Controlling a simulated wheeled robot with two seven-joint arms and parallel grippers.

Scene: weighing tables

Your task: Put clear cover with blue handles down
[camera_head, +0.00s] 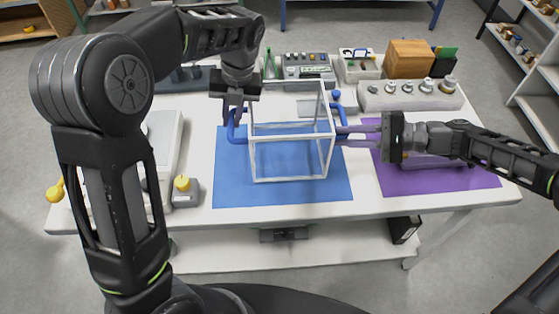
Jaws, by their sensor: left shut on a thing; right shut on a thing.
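The clear box-shaped cover (290,180) with white edges is at the middle of the table, over the blue mat (230,192). It has a blue handle (238,136) on its left side and another blue handle (336,96) on its right side. My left gripper (234,112) comes down from above and is shut on the left handle. My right gripper (352,134) reaches in from the right and is shut on the right handle, which its fingers partly hide. I cannot tell whether the cover's bottom touches the mat.
A purple mat (470,180) lies on the right under my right arm. A white device (165,150) and a small grey box with a yellow knob (184,190) are at left. A weight block (410,98), wooden box (408,58) and grey control box (308,66) line the back.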

